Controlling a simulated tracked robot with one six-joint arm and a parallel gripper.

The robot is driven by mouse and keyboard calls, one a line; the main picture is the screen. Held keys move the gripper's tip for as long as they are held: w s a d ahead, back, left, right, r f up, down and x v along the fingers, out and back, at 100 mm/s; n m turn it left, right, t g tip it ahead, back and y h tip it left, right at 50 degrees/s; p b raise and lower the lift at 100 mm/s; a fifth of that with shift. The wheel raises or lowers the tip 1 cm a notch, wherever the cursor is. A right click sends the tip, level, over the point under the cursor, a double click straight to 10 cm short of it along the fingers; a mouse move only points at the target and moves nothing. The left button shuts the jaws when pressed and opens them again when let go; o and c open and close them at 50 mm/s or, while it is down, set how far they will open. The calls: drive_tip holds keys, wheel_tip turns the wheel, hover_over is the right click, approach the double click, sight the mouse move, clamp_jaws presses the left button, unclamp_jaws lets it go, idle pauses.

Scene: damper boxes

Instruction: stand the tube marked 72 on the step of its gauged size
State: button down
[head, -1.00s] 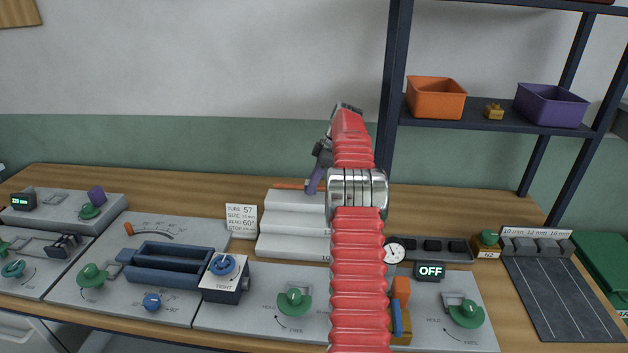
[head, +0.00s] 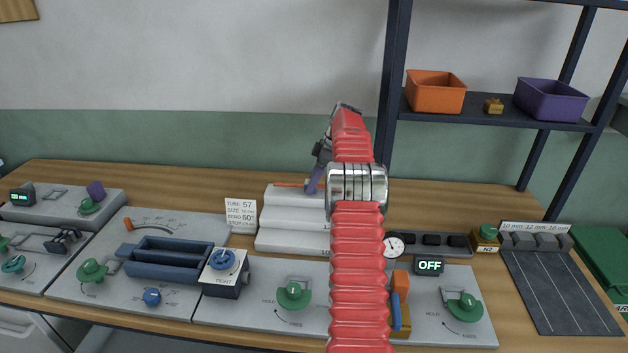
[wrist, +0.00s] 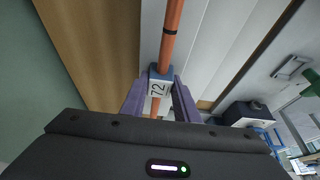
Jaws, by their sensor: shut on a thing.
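The tube marked 72 (wrist: 158,88) is an orange rod with a blue and white labelled collar. My gripper (wrist: 160,92) is shut on that collar with its purple fingers. In the head view the orange rod (head: 289,185) lies roughly level, pointing left, at the top of the white stepped block (head: 290,222). I cannot tell whether it touches the block. My gripper (head: 314,182) is partly hidden behind my red arm there. The arm also covers the right part of the steps, and their size marks are mostly hidden.
A card (head: 241,213) reading "TUBE 57" stands left of the steps. A blue clamp (head: 165,260) and a box marked "TIGHT" (head: 226,272) are in front. A dial gauge (head: 394,245) and an "OFF" display (head: 429,265) are right of my arm. A shelf holds orange (head: 435,93) and purple (head: 551,103) bins.

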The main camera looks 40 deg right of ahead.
drive_tip(key=shift+f, duration=0.1)
drive_tip(key=c, duration=1.3)
unclamp_jaws()
drive_tip(key=v, duration=1.2)
